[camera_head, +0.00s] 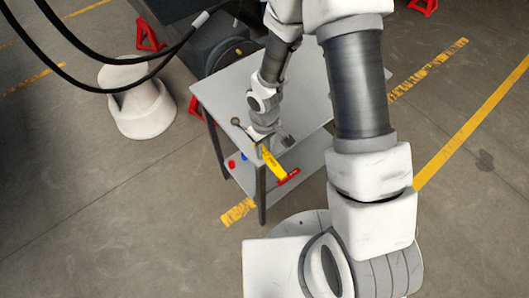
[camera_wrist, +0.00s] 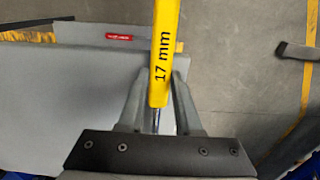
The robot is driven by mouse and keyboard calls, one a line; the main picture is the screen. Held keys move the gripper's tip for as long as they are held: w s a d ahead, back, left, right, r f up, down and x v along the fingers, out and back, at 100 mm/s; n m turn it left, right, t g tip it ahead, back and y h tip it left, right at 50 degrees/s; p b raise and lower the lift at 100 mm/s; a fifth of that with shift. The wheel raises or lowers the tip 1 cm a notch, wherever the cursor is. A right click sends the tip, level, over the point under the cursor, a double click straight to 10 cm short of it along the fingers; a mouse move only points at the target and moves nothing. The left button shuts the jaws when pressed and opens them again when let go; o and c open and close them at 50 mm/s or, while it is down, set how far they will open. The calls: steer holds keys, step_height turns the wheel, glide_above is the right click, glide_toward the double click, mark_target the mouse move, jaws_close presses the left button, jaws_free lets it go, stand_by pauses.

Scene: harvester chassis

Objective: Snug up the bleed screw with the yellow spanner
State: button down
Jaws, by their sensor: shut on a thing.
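The yellow spanner (camera_wrist: 162,50), marked "17 mm", is between the two fingers of my gripper (camera_wrist: 158,82) in the wrist view. My gripper is shut on it, and the spanner runs up out of the top of the picture, so its far end is not seen there. In the head view the yellow spanner (camera_head: 271,162) slants down from my gripper (camera_head: 262,142) at the near edge of the grey table (camera_head: 222,92). I cannot make out the bleed screw in either view.
A red-handled thing (camera_head: 289,177) shows near the spanner's lower end, and a red object (camera_wrist: 119,37) shows in the wrist view. A lower shelf (camera_head: 310,160) is under the table. A white rounded stand (camera_head: 140,108) is at the left, below black hoses (camera_head: 75,88).

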mark_target(264, 151)
steer(key=shift+r, duration=0.15)
step_height(264, 151, up, 4)
steer(key=shift+w+r+p, duration=0.1)
steer(key=shift+r+p, duration=0.15)
steer(key=shift+p, duration=0.1)
steer(key=w+d+r+p, duration=0.1)
steer(key=w+d+r, duration=0.4)
steer(key=d, duration=0.5)
steer(key=shift+w+d+r, duration=0.15)
steer(key=shift+d+r, duration=0.05)
steer(key=shift+r, duration=0.45)
steer(key=c, duration=1.2)
jaws_free()
jaws_close()
